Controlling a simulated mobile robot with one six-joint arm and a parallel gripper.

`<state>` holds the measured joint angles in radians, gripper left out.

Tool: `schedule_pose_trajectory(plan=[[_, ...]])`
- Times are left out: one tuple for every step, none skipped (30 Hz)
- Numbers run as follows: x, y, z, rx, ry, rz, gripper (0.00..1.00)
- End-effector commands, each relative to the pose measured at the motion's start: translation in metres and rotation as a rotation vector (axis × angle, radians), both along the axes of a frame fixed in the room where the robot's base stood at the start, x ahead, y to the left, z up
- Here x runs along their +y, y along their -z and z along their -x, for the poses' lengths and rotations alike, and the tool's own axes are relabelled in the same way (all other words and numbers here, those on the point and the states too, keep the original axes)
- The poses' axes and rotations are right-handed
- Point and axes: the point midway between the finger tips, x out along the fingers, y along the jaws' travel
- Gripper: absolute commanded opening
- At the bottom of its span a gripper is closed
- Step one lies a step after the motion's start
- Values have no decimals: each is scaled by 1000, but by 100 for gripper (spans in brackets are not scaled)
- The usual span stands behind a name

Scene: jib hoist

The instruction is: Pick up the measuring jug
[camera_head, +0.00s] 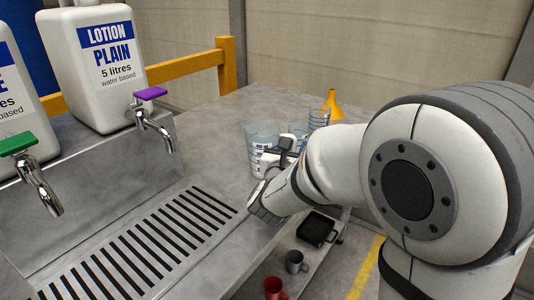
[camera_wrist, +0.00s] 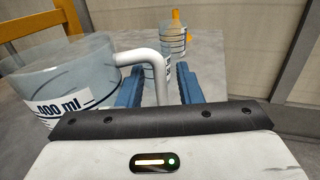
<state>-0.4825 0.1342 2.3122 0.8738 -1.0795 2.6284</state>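The measuring jug (camera_head: 261,136) is a clear, bluish vessel with a scale, standing upright on the grey worktop. In the wrist view the jug (camera_wrist: 62,80) fills the left side, with "400 ml" on its label and a pale bent handle (camera_wrist: 150,58) reaching to the right. My gripper (camera_wrist: 160,88) is open; its two blue fingers stand on either side of the handle's hanging part, with a visible gap at the right finger. Whether the left finger touches the handle I cannot tell. In the head view my arm partly hides the gripper (camera_head: 279,152) beside the jug.
Behind the jug stand another clear vessel (camera_head: 299,130) and a scaled one (camera_head: 319,117) with an orange funnel (camera_head: 333,103). White lotion containers with taps (camera_head: 98,60) stand left above a slotted drain (camera_head: 150,245). A grey mug (camera_head: 295,262) and red mug (camera_head: 275,288) sit lower down.

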Motion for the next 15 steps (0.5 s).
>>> schedule_pose_trajectory(plan=[[-2,0,-5,0,2,0,32],[-2,0,-6,0,2,-1,32],[-3,0,-8,0,1,-1,32],[-3,0,-9,0,1,-1,32],[-3,0,-9,0,0,0,32],[-2,0,-9,0,0,0,32],[-2,0,-9,0,-1,0,32],[-2,0,-9,0,-1,0,32],[-2,0,-8,0,-1,0,32],[-2,0,-8,0,-1,0,32],[-2,0,-8,0,-1,0,29],[-2,0,-8,0,-1,0,26],[-2,0,-8,0,-1,0,23],[-2,0,-8,0,-1,0,21],[-2,0,-8,0,-1,0,18]])
